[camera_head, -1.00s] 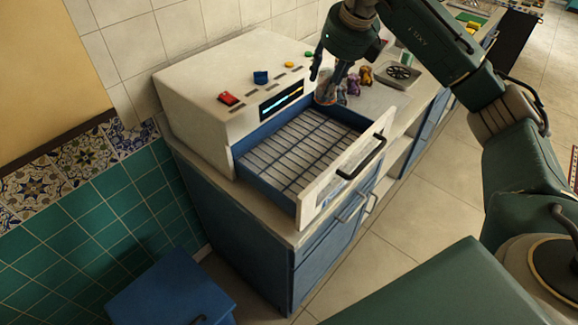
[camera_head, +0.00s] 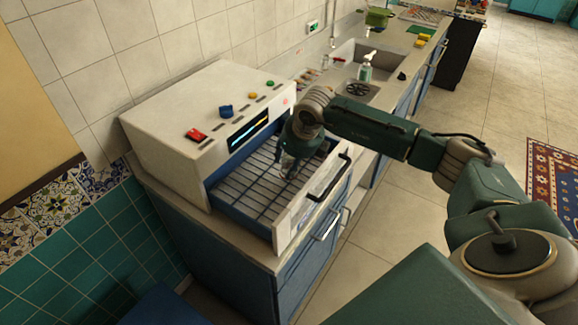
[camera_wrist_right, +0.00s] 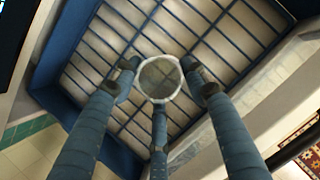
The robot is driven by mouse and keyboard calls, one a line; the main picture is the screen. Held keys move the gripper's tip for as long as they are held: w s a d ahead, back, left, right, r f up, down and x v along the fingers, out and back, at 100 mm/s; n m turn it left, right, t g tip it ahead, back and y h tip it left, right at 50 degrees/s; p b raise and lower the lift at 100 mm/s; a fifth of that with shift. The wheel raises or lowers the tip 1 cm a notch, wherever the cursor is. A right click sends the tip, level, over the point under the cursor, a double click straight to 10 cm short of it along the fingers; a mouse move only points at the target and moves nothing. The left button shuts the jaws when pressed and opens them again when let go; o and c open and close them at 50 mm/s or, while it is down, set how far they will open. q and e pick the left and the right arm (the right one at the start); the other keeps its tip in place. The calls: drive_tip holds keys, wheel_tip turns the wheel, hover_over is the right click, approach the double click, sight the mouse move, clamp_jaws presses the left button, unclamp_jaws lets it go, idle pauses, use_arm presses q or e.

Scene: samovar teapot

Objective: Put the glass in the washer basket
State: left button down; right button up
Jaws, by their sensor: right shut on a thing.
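The washer is a white box with a pulled-out drawer that holds the blue wire basket (camera_head: 240,192). My right gripper (camera_head: 288,168) is over the right part of the basket, pointing down. In the right wrist view its three blue fingers are closed around the glass (camera_wrist_right: 160,79), whose round rim faces the camera. The basket's grid (camera_wrist_right: 215,40) lies behind the glass in that view. In the head view the glass is mostly hidden by the fingers. I cannot tell whether its base touches the grid. My left gripper is not in view.
The drawer's white front (camera_head: 312,205) with a black handle (camera_head: 330,178) stands close to my right gripper. The washer top carries a red button (camera_head: 195,135) and a blue knob (camera_head: 226,111). A sink (camera_head: 352,55) and a soap bottle (camera_head: 366,68) are farther back.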

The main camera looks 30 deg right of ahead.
wheel_tip(320, 180, down, 2)
drive_tip(key=shift+f, duration=0.3)
drive_tip(key=o, duration=1.2)
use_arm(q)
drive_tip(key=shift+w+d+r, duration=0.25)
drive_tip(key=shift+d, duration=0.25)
use_arm(e)
drive_tip(key=shift+r, duration=0.15)
use_arm(q)
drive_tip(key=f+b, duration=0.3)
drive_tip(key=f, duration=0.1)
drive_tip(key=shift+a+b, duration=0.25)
drive_tip(key=shift+b, duration=0.15)
use_arm(e)
drive_tip(key=v, duration=1.2)
